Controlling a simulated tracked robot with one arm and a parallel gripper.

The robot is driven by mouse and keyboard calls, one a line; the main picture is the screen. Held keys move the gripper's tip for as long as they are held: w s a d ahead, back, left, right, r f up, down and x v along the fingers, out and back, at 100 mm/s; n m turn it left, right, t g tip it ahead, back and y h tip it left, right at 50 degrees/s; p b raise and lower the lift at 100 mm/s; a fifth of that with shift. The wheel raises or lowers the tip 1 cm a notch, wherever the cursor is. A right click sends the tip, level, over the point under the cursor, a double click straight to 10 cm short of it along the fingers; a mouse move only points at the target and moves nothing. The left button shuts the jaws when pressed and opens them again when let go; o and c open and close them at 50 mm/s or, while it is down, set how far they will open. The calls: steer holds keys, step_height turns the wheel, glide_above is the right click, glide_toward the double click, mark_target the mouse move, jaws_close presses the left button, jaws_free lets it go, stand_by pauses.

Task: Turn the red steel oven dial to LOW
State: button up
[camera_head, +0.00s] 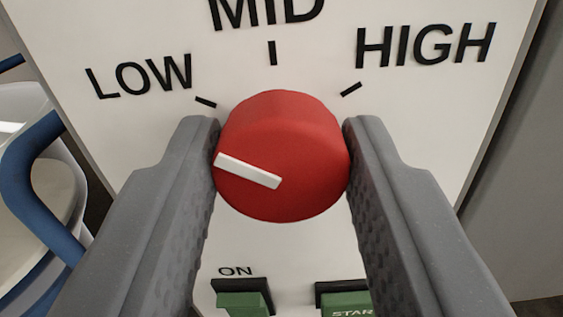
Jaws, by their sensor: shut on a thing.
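The red dial (297,186) sits on a white panel (330,80) in the middle of the head view. Its white pointer bar (247,171) points left and slightly up, roughly toward the LOW tick (206,102). The LOW label (140,77) is at upper left, MID (266,12) is at the top and HIGH (425,45) is at upper right, each with a black tick. My gripper (282,160) is shut on the dial, with one grey finger against its left side and the other against its right side.
Below the dial are a green button (243,301) under the word ON and a green START button (345,302). At the left edge, beyond the panel, a blue curved tube (22,180) and a pale rounded object show. A grey surface (530,170) is on the right.

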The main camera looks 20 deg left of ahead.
steer(key=shift+d+f+n, duration=0.1)
steer(key=shift+f+n, duration=0.25)
steer(key=shift+n, duration=0.35)
steer(key=o, duration=1)
steer(key=shift+r, duration=0.1)
